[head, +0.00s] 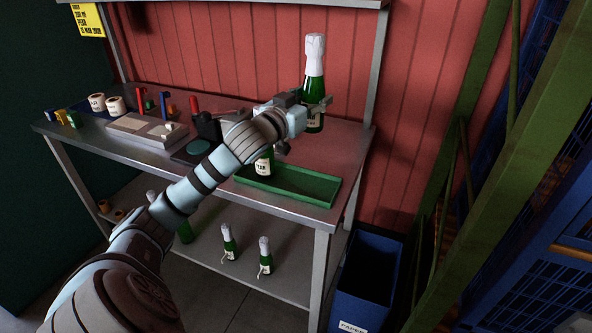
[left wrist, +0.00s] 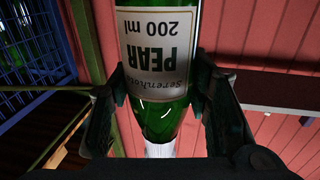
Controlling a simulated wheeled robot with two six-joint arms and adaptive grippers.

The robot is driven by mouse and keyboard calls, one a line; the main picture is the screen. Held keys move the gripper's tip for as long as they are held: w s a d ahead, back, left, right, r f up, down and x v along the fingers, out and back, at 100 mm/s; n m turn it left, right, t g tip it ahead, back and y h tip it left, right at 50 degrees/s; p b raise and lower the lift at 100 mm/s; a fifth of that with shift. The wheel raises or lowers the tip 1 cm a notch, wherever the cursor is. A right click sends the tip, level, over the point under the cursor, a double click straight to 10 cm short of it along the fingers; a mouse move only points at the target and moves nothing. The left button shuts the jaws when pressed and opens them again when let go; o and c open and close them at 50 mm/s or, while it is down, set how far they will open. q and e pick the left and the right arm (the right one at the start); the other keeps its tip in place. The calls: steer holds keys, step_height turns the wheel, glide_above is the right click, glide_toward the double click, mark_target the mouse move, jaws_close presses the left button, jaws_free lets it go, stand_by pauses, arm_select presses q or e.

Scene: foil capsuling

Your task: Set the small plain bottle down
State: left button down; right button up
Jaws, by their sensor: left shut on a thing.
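My left gripper (head: 316,104) is shut on a small green bottle (head: 314,78) with a white-covered neck and holds it upright, seemingly above the right back part of the metal table (head: 345,150). In the left wrist view the held bottle (left wrist: 165,115) stands between both fingers (left wrist: 162,105), and its label reads PEAR, 200 ml, upside down. Another green bottle (head: 264,164) stands in or at the green tray (head: 310,189), partly hidden behind my left arm. My right gripper is not in view.
Label rolls (head: 105,104), a grey board (head: 148,130) and red-handled tools (head: 194,106) occupy the table's left. Bottles (head: 229,243) (head: 265,256) stand on the lower shelf. A blue bin (head: 368,285) stands right of the table. The tray's right part looks empty.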

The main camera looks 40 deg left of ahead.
arm_select(q)
step_height(320, 180, down, 19)
steer(key=b, duration=0.4)
steer(key=shift+d+r, duration=0.15)
steer(key=c, duration=0.9)
jaws_free()
steer(key=shift+o, duration=0.2)
steer(key=s, duration=0.4)
steer(key=s+d+b, duration=0.1)
steer(key=s, duration=0.1)
steer(key=shift+s, duration=0.15)
steer(key=s, duration=0.2)
steer(key=s+p, duration=0.2)
steer(key=s, duration=0.1)
steer(key=shift+s+d+r, duration=0.1)
steer(key=shift+s+d, duration=0.2)
steer(key=shift+d, duration=0.05)
